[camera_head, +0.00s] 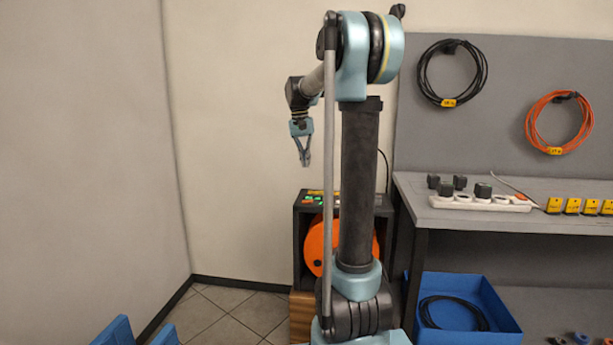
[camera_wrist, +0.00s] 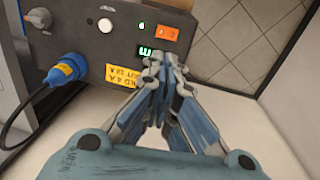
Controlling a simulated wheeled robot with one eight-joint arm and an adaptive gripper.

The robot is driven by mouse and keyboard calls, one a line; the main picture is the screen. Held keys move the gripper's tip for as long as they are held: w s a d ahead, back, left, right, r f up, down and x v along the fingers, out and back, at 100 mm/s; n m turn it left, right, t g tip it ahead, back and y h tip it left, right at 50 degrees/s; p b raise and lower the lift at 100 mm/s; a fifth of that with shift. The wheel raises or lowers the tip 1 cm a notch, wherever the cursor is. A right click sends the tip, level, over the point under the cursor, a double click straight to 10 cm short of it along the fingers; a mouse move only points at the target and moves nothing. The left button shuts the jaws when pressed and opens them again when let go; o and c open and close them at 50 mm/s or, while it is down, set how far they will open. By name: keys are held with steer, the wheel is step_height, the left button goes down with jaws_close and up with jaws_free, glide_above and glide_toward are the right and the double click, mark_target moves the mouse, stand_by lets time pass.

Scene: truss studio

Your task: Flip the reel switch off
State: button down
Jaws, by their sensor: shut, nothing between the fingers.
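The cable reel is a dark box with an orange drum (camera_head: 315,245), partly hidden behind my arm in the head view. Its dark top panel (camera_wrist: 75,35) fills the upper left of the wrist view. On it are an orange rocker switch (camera_wrist: 167,32), a white round button (camera_wrist: 105,25) and lit green displays (camera_wrist: 145,51). My gripper (camera_wrist: 163,62) is shut and empty; its tips appear just below the orange switch in the wrist view. In the head view my gripper (camera_head: 305,163) hangs above the reel box, apart from it. The switch's position is too small to tell.
A blue plug (camera_wrist: 62,73) with a cable sits at the panel's side, near a yellow label (camera_wrist: 124,75). A grey workbench (camera_head: 520,215) with a white power strip (camera_head: 480,202) stands right. A blue crate (camera_head: 505,318) sits below. Open tiled floor (camera_head: 225,310) lies left of the reel.

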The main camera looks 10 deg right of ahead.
mark_target(307, 201)
steer(key=f, duration=0.4)
steer(key=d+f, duration=0.1)
steer(key=f, duration=0.7)
steer(key=shift+s+d+f, duration=0.25)
steer(key=shift+f, duration=0.15)
steer(key=shift+d, duration=0.1)
